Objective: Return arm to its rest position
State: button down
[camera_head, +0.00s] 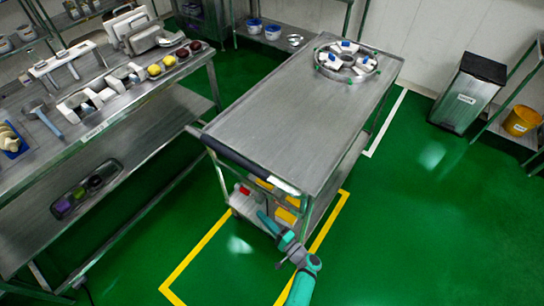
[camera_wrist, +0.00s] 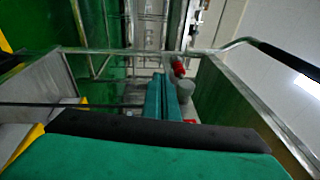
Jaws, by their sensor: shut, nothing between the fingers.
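My gripper (camera_head: 262,215) is at the near end of the steel cart (camera_head: 290,120), just below its top in the head view. Its teal fingers are shut with nothing between them. In the wrist view the two teal fingers (camera_wrist: 163,80) lie side by side and point towards the cart's frame and lower shelf. A red item (camera_wrist: 179,67) and a grey round item (camera_wrist: 187,92) show close to the fingers there. Whether the fingers touch the cart I cannot tell.
A round rack with white and blue parts (camera_head: 347,62) sits on the cart's far end. A steel workbench (camera_head: 110,110) with tools stands left. A bin (camera_head: 468,92) and a shelf with a yellow pot (camera_head: 521,121) are right. Green floor is clear right of the cart.

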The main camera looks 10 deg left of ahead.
jog(key=s+d+f+n+g+h, duration=0.15)
jog(key=s+f+h, duration=0.25)
jog(key=s+f, duration=0.45)
jog(key=s+d+f+g+h, duration=0.1)
jog(key=s+d+f+h, duration=0.3)
jog(key=s, duration=0.7)
jog(key=s+d+r+n+h, duration=0.1)
jog(key=s+d+r+h, duration=0.1)
jog(key=s+d+h, duration=0.3)
jog(key=s+r+n+t+h, duration=0.1)
jog(key=s+r+t, duration=0.1)
jog(key=r, duration=1)
jog(key=s+d+r+n+t, duration=0.1)
jog(key=s+r, duration=0.3)
jog(key=r, duration=0.8)
jog(key=s+d+r+n+t+h, duration=0.1)
jog(key=s+r+n+t, duration=0.2)
jog(key=r, duration=0.9)
jog(key=shift+s+r+t+h, duration=0.2)
jog(key=shift+t+h, duration=0.1)
jog(key=shift+t, duration=0.25)
